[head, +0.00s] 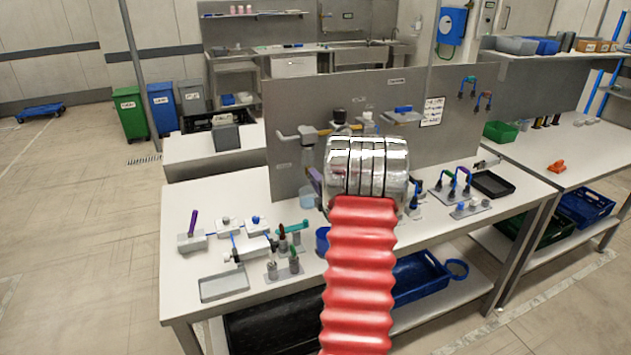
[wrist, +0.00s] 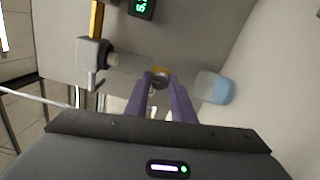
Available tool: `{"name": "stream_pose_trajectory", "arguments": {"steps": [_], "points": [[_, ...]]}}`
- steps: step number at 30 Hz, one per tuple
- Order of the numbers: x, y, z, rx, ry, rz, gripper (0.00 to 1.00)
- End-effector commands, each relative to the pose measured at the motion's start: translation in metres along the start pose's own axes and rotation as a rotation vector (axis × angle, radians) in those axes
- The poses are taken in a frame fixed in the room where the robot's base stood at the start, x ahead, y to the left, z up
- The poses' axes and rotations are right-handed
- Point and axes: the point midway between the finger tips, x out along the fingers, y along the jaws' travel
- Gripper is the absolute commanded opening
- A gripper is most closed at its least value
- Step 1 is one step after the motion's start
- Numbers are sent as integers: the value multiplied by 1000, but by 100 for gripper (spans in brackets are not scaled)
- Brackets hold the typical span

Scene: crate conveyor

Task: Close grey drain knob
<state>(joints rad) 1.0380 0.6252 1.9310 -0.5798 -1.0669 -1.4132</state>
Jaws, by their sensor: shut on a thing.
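In the wrist view a small round grey knob (wrist: 160,78), with a yellow-orange edge behind it, sits between the purple fingertips of my gripper (wrist: 160,88). It looks like the grey drain knob, on a light grey pipe-like part. My gripper is shut on it. The fingertips cover its sides, and I cannot tell how far it is turned. In the head view my arm hides the knob; a purple piece beside the chrome wrist, probably a finger of my gripper (head: 314,181), shows in front of the panel.
A grey block with a lever (wrist: 95,54) is left of the fingers, and a pale blue cup (wrist: 213,88) is right. An upright grey panel (head: 290,100) stands on the white workbench (head: 185,293). Several fixtures and a grey tray (head: 224,287) occupy the bench's left.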

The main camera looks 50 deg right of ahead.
Motion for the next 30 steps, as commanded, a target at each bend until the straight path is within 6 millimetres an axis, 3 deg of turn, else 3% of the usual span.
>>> {"name": "stream_pose_trajectory", "arguments": {"steps": [14,15,23,30], "points": [[0,-5,-6,-23,11,-9,0],[0,-5,-6,-23,11,-9,23],[0,-3,-4,-22,6,-6,41],[0,-2,-2,-22,4,-3,41]]}}
